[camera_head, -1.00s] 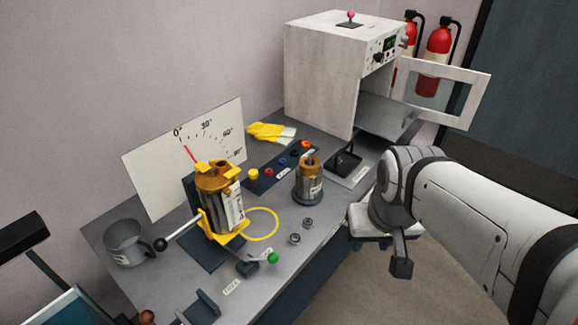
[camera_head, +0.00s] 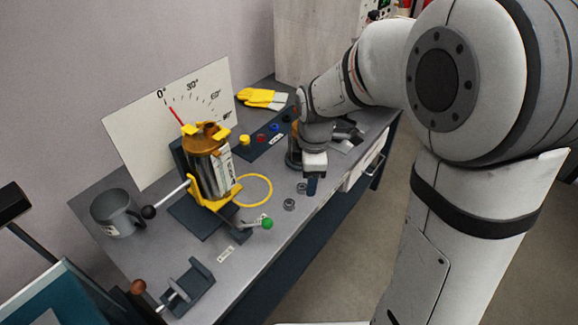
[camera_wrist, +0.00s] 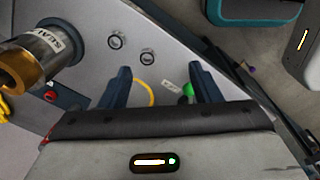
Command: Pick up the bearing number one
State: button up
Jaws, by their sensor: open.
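Two small grey ring bearings lie on the grey bench: one bearing (camera_head: 289,204) nearer the green-knobbed lever, the other bearing (camera_head: 301,188) nearer my gripper. The wrist view shows both, one bearing (camera_wrist: 115,42) near the sealed cylinder and the other bearing (camera_wrist: 147,59) closer to the lever. Small marks beside them are too small to read, so I cannot tell which is number one. My gripper (camera_head: 312,186) is above the bench beside the bearings. In the wrist view its two dark fingers (camera_wrist: 158,72) are wide apart with nothing between them.
A metal and copper cylinder (camera_wrist: 38,55) stands close to my gripper. A yellow-framed pump (camera_head: 208,165), a green-knobbed lever (camera_head: 266,223) and a yellow ring (camera_head: 266,182) are to the left. A grey mug (camera_head: 116,213) and yellow gloves (camera_head: 262,98) are farther off. The bench front edge is close.

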aim_at(289, 203)
jog(key=w+a+f+n, duration=0.1)
jog(key=f+n, duration=0.1)
jog(key=w+a+f+n, duration=0.1)
jog(key=a+f+n, duration=0.1)
jog(key=w+a+f+n, duration=0.1)
jog(key=f+n, duration=0.1)
jog(key=shift+w+a+f+g+b, duration=0.2)
jog(key=shift+w+f+g+b, duration=0.05)
jog(key=shift+f+g+b, duration=0.1)
jog(key=f, duration=0.7)
jog(key=shift+w+a+f, duration=0.15)
jog(key=shift+a+f, duration=0.05)
jog(key=shift+f, duration=0.15)
jog(key=shift+c, duration=0.3)
jog(key=c, duration=1)
